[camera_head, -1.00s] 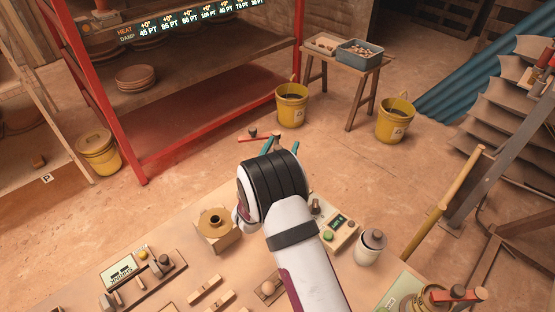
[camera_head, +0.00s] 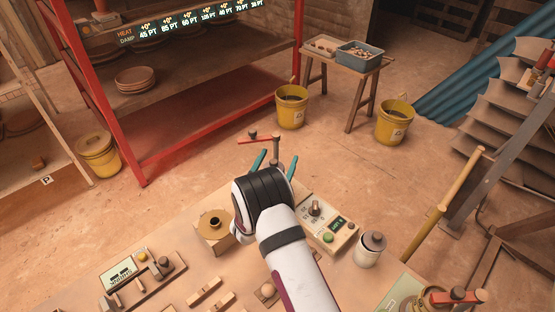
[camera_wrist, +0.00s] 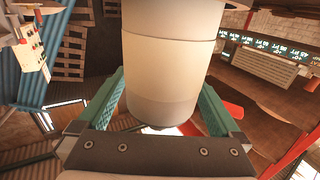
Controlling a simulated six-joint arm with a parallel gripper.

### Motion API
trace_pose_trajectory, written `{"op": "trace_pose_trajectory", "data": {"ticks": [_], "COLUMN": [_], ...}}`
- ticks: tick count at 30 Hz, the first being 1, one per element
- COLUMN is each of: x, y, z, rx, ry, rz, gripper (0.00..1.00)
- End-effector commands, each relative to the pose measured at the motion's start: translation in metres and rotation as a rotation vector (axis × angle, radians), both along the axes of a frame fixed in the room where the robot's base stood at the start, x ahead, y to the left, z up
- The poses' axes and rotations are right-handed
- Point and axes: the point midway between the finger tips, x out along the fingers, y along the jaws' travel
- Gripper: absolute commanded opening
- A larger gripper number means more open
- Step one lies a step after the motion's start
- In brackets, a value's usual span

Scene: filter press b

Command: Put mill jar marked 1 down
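A cream jar (camera_wrist: 172,65) with a darker band at one end fills the upper middle of the wrist view. It lies between the two teal fingers of my gripper (camera_wrist: 165,105), which press close along both its sides. No number shows on it. The wrist view looks upside down, so the banded end seems to be the top. In the head view my gripper (camera_head: 275,163) is above the far edge of the bench, and my wrist hides the jar. Whether the jar's base touches anything is hidden.
The bench (camera_head: 185,280) holds a block with a brass-coloured round fitting (camera_head: 214,223), a control box (camera_head: 330,230), another pale lidded jar (camera_head: 370,248) and small wooden pieces. Yellow buckets (camera_head: 291,107) stand on the floor.

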Motion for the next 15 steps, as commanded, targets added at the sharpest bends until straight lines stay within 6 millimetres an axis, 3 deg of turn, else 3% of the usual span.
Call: {"op": "trace_pose_trajectory", "data": {"ticks": [8, 15], "x": [-0.008, -0.059], "y": [0.003, 0.024], "z": [0.0, 0.011], "rx": [0.0, -0.001], "ry": [0.001, 0.002], "rz": [0.001, 0.004], "gripper": [1.0, 1.0]}}
